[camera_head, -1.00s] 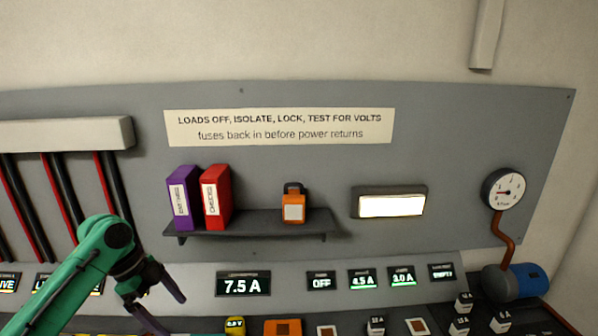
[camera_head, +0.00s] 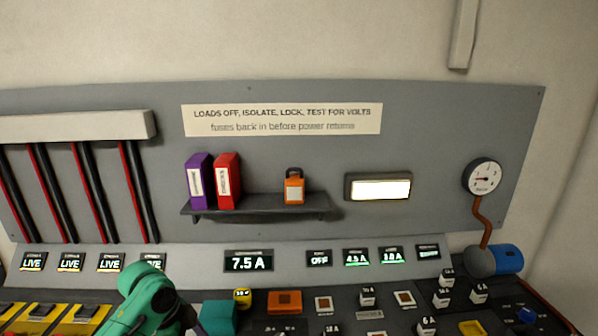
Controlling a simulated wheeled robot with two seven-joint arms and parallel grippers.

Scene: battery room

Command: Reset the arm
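My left arm is green and comes in at the bottom left of the head view. Its dark wrist and gripper (camera_head: 190,322) are at the bottom edge, mostly cut off, so the fingers do not show clearly. I cannot tell whether it is open or shut, and I see nothing held in it. A teal block-like shape (camera_head: 218,316) shows just right of the wrist. My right gripper is not in view.
A shelf (camera_head: 262,207) on the grey wall panel holds purple (camera_head: 199,181) and red (camera_head: 228,181) binders and an orange padlock (camera_head: 294,187). Below are displays, LIVE (camera_head: 33,262) and 7.5 A (camera_head: 248,262).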

